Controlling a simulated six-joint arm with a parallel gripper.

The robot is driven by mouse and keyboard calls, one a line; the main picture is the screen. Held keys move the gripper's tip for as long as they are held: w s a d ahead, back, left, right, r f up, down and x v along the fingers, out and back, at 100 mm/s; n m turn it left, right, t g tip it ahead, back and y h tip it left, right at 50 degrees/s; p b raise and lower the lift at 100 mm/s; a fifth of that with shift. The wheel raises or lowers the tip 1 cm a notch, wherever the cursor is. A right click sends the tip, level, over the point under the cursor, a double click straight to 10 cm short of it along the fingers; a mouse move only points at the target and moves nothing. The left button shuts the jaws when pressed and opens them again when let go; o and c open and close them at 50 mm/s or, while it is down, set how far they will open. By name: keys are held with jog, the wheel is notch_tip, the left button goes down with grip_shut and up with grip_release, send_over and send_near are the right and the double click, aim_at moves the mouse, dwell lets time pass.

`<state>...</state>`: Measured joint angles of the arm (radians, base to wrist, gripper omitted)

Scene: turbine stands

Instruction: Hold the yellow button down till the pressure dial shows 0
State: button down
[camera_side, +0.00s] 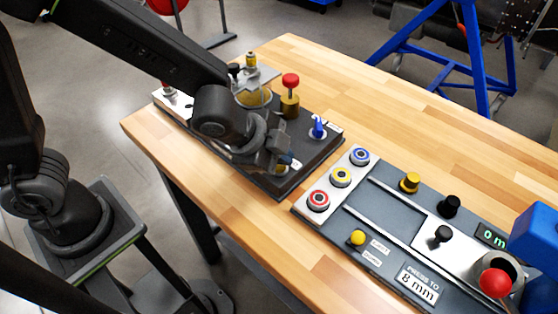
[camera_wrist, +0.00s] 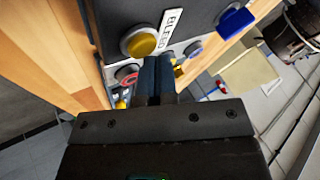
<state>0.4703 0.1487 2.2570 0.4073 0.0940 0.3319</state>
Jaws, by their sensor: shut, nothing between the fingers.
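The yellow button (camera_wrist: 138,42) sits in a pale round collar on a dark panel in the wrist view, beside a white label (camera_wrist: 172,31) that seems to read BLEED. My gripper (camera_wrist: 157,62) is shut and empty, its fingertips just below and right of the button in that view. The button's face shows whole, and I see no contact, though the gap is hard to judge. In the side view my gripper (camera_side: 277,163) is low over the near end of the dark station (camera_side: 318,155) and hides most of the button there. I cannot make out a pressure dial or its reading.
The station also bears a blue lever (camera_side: 318,127), a red-topped brass valve (camera_side: 290,90) and a glass-sided part (camera_side: 254,95) close to my arm. A second panel (camera_side: 385,205) with red, yellow and blue buttons stands to the right. Bare wooden table (camera_side: 365,115) lies behind.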

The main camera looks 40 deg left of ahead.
aim_at(281, 166)
dwell(0.4)
jog(key=shift+r, duration=0.9)
jog(key=shift+r, duration=2.5)
jog(key=s+a+r+n+g+y, duration=0.1)
jog(key=s+a+r+n+y, duration=0.2)
jog(key=s+a+n, duration=1)
jog(key=a+r, duration=0.3)
jog(key=shift+s+a+n, duration=0.3)
jog(key=shift+s+a, duration=0.05)
jog(key=shift+a, duration=0.05)
